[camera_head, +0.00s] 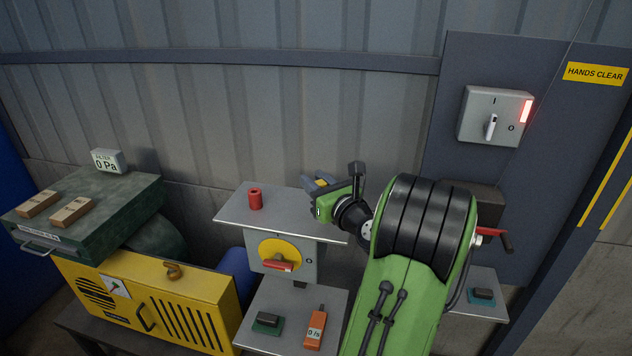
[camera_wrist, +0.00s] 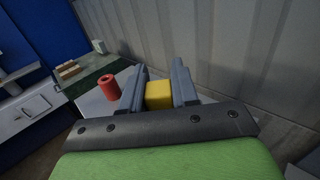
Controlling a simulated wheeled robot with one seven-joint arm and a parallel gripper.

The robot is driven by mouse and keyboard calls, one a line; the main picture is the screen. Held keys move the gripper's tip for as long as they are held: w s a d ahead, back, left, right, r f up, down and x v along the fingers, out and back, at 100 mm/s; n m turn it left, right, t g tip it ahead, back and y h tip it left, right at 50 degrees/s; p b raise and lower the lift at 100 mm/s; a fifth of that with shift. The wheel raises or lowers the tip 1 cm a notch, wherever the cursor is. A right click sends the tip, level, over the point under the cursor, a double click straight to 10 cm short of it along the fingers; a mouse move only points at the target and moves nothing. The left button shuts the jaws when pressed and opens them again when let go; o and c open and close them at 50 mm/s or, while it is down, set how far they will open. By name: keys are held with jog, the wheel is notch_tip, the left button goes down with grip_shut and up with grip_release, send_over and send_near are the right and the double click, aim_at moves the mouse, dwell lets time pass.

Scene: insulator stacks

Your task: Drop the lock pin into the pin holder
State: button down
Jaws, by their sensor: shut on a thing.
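My gripper (camera_head: 322,186) is above the right part of the upper grey shelf (camera_head: 232,208) in the head view. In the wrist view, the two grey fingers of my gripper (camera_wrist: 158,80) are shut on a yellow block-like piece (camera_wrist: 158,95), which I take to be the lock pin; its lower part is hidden. A red cylinder with a dark opening on top, likely the pin holder (camera_head: 255,198), stands upright on the shelf, left of my gripper and apart from it. The red pin holder also shows in the wrist view (camera_wrist: 110,88), left of the fingers.
Below the shelf is a yellow dial with a red handle (camera_head: 278,265). A lower shelf holds an orange meter (camera_head: 315,328) and a dark green block (camera_head: 267,323). A green case (camera_head: 90,215) stands left, above a yellow machine (camera_head: 150,300). A corrugated wall (camera_head: 270,120) stands behind.

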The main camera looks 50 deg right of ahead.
jog(key=shift+f+b, duration=0.4)
jog(key=shift+f, duration=0.2)
jog(key=c, duration=0.8)
grip_release()
jog(key=b+v, duration=0.2)
jog(key=v, duration=1.3)
jog(key=shift+s+a+f, duration=0.1)
jog(key=shift+s, duration=0.25)
jog(key=shift+w, duration=0.1)
